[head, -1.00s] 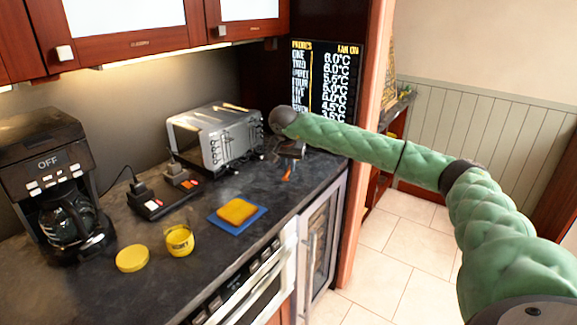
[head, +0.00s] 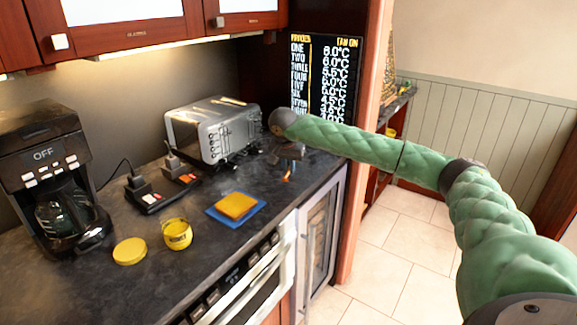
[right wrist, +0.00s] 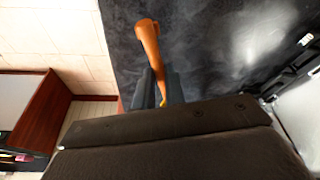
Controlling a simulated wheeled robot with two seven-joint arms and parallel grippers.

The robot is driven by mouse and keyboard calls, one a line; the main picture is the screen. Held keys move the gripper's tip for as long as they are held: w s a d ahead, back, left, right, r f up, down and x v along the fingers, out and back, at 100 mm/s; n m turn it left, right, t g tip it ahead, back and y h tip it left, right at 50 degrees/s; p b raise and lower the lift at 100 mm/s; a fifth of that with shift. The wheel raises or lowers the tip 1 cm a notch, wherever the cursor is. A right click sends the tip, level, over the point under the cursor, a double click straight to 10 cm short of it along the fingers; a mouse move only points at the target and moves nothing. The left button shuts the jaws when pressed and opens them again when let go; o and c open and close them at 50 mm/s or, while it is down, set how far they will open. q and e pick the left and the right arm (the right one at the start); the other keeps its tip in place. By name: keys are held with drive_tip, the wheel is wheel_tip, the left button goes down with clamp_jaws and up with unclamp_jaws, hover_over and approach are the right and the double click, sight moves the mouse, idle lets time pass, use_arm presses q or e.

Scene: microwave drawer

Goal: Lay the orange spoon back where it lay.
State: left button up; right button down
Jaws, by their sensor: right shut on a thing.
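The orange spoon (head: 289,174) shows as a small orange piece under my right gripper (head: 289,160), at the far right end of the dark counter (head: 245,185). In the right wrist view the spoon (right wrist: 150,45) sticks out from between the dark fingers of my right gripper (right wrist: 159,90), which is shut on it. The spoon is over the dark counter surface, near its edge. I cannot tell whether it touches the counter. The part of the spoon inside the jaws is hidden. My left gripper is not in view.
A silver toaster (head: 210,133) stands just left of the gripper. A yellow sponge (head: 236,206) lies on a blue cloth (head: 256,213). A yellow jar (head: 177,235), its lid (head: 130,251) and a coffee maker (head: 50,185) are further left. The counter between gripper and sponge is clear.

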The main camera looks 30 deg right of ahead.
drive_tip(key=shift+f+b, duration=0.35)
drive_tip(key=shift+f, duration=0.85)
drive_tip(key=shift+f+b, duration=0.2)
drive_tip(key=shift+b, duration=0.2)
drive_tip(key=shift+f, duration=0.35)
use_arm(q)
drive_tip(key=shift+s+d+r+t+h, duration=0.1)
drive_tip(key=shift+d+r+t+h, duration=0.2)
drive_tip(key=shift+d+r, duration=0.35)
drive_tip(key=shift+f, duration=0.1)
use_arm(e)
drive_tip(key=c, duration=1.4)
unclamp_jaws()
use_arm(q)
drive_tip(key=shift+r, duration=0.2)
